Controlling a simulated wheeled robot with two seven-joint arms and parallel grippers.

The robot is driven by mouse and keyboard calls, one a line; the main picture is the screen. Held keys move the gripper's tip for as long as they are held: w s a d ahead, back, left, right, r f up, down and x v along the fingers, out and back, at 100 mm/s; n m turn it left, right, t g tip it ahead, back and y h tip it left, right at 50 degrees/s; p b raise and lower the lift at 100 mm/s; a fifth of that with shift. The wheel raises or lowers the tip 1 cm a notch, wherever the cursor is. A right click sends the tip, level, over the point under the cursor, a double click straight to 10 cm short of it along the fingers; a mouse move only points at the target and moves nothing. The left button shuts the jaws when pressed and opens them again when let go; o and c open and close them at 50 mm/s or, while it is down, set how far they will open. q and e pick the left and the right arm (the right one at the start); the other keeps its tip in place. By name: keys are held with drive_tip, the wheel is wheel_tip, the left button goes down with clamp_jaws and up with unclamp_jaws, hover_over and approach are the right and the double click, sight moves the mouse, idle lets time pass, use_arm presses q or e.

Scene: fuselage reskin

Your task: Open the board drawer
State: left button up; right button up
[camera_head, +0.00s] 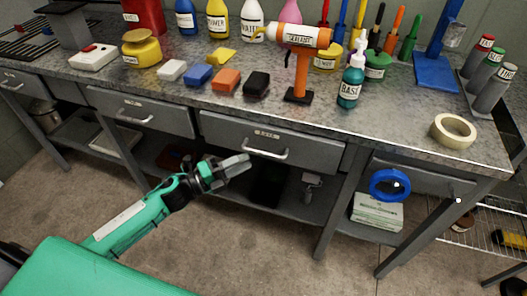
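Several grey drawers sit under the bench top. The middle drawer (318,154) is shut, with a bar handle (268,155) and a small label too blurred to read. The left drawer (170,119) is also shut and has a similar handle and label. I cannot tell from the labels which is the board drawer. My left gripper (245,164) is in front of and below the middle drawer, left of its handle and apart from it. Its two pale fingers lie close together, and any gap is unclear. Nothing shows between them. My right gripper is out of view.
A blue ring (376,187) shows in front of the right drawer (432,180). Bench legs and a lower shelf stand below; the floor in front is clear.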

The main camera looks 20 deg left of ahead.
sight(263, 152)
use_arm(q)
drive_tip(key=shift+p+x, duration=0.35)
drive_tip(key=shift+x, duration=3.15)
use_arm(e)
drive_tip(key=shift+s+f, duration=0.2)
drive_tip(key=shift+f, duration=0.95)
use_arm(q)
clamp_jaws()
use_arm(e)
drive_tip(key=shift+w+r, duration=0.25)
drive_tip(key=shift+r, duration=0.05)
